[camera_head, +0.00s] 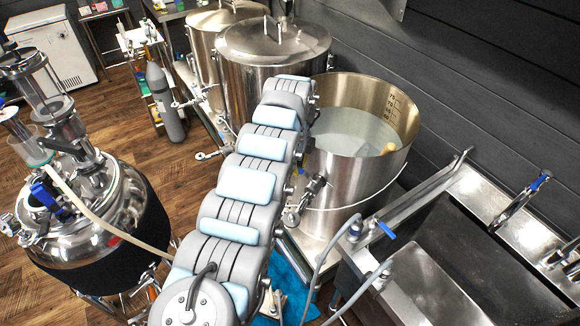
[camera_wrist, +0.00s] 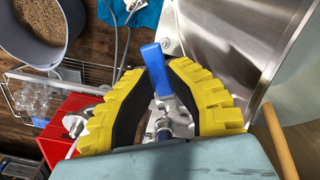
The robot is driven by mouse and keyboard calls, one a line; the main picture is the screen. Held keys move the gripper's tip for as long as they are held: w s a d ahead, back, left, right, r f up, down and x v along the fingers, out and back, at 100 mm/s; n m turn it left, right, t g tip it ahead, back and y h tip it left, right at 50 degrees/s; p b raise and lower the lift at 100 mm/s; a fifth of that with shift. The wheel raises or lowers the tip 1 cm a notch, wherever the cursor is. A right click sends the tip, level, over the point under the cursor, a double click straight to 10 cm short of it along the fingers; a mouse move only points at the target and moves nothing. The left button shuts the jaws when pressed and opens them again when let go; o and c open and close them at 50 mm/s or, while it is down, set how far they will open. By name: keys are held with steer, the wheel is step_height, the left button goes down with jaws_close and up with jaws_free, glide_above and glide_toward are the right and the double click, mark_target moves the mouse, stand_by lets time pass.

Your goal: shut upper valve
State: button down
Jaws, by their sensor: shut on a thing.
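In the wrist view my gripper (camera_wrist: 157,78) has two yellow, black-lined fingers around a valve with a blue lever handle (camera_wrist: 155,68). The fingertips are closed on the blue handle, which stands up between them, slightly tilted. The metal valve body (camera_wrist: 168,115) shows below the handle, between the fingers. In the head view my arm stretches over the middle, and neither my gripper nor this blue handle can be made out. The open steel kettle (camera_head: 330,178) stands right of my arm, with a metal fitting (camera_head: 304,198) low on its side.
Lidded steel kettles (camera_head: 262,85) stand behind my arm. A steel sink (camera_head: 440,262) is at the right, a jacketed vessel (camera_head: 95,235) at the left. The wrist view shows a grain bucket (camera_wrist: 60,52), a red box (camera_wrist: 58,125) and a wire rack (camera_wrist: 75,75).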

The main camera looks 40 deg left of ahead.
steer(key=shift+f, duration=0.1)
steer(key=c, duration=1)
jaws_free()
steer(key=shift+r, duration=0.25)
step_height(320, 180, up, 12)
steer(key=shift+f, duration=0.15)
